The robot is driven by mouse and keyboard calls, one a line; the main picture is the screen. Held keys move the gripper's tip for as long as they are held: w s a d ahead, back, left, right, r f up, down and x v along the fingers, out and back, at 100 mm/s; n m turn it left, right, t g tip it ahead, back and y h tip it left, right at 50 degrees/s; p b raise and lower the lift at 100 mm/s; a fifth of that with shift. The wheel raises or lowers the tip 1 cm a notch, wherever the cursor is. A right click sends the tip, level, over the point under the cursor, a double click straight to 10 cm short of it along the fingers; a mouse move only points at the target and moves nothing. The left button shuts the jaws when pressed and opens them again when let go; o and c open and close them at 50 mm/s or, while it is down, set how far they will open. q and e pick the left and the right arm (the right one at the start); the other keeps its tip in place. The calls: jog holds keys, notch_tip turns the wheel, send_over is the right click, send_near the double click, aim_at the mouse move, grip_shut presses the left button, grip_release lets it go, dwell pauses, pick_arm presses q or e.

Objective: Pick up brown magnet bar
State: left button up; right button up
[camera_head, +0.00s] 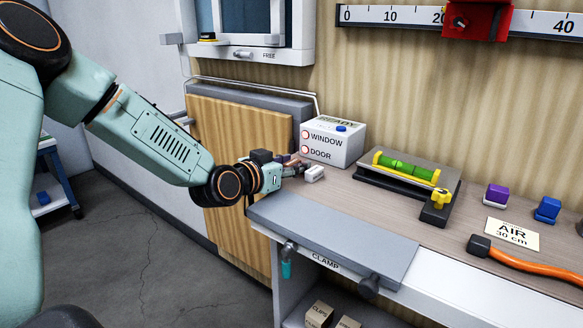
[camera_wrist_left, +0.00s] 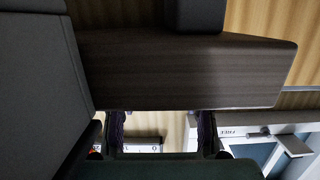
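My left gripper (camera_head: 296,168) is low over the left end of the workbench, beside the white READY box. In the left wrist view its two dark fingers (camera_wrist_left: 161,133) stand apart, with background showing between them and nothing clearly held. A small brownish piece (camera_head: 293,159) shows right by the fingertips in the head view. It may be the brown magnet bar, but it is partly hidden by the gripper and I cannot tell it from the fingers. A small whitish block (camera_head: 314,173) lies just right of the fingertips. My right gripper is not in view.
The white READY box (camera_head: 345,147) stands close behind the gripper. A grey clamp plate (camera_head: 335,240) runs along the bench's front edge.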

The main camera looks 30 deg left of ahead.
pick_arm(q)
grip_shut()
jog(key=shift+w, duration=0.1)
